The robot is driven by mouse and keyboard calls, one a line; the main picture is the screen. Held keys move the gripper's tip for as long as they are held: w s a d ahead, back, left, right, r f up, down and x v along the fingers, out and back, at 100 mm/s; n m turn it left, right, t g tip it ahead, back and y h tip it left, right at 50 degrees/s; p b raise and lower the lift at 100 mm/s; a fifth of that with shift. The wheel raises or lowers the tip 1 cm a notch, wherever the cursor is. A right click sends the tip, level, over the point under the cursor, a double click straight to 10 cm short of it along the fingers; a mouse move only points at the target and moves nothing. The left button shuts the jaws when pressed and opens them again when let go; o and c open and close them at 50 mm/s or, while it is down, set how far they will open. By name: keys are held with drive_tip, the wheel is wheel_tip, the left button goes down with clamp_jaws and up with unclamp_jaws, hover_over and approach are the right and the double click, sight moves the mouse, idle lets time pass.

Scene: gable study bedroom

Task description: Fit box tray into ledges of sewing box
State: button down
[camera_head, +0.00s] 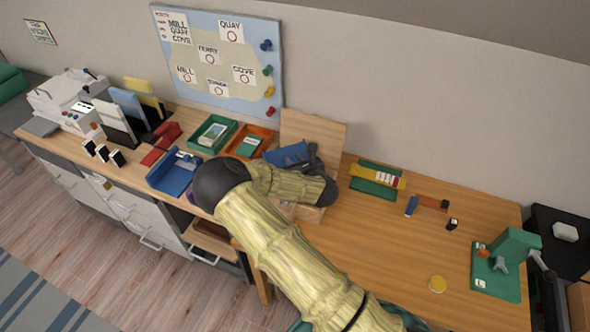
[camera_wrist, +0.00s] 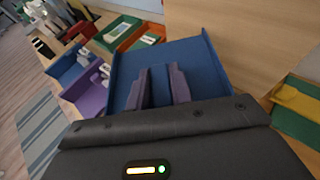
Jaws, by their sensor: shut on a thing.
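The blue box tray (camera_wrist: 205,62) fills the middle of the wrist view, with a flat floor and raised walls. It also shows in the head view (camera_head: 285,156). In the head view my gripper (camera_head: 310,158) is above the sewing box. The wooden sewing box (camera_head: 310,214) stands on the desk with its lid (camera_head: 318,131) raised behind the tray. My arm hides most of the box, and its ledges are not visible. I cannot tell whether the tray touches the box.
Green (camera_head: 213,134) and orange (camera_head: 249,142) trays stand left of the box, with a blue holder (camera_head: 174,172) nearer. A yellow and green item (camera_head: 377,180) lies to the right. A green stand (camera_head: 503,265) is at the right end. The desk's right-front surface is mostly clear.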

drive_tip(key=shift+f+p, duration=0.4)
drive_tip(key=shift+f, duration=1.55)
drive_tip(key=shift+f+b, duration=0.35)
drive_tip(key=shift+b, duration=0.1)
drive_tip(key=shift+f, duration=0.25)
drive_tip(key=c, duration=1.3)
unclamp_jaws()
drive_tip(key=shift+o, duration=0.2)
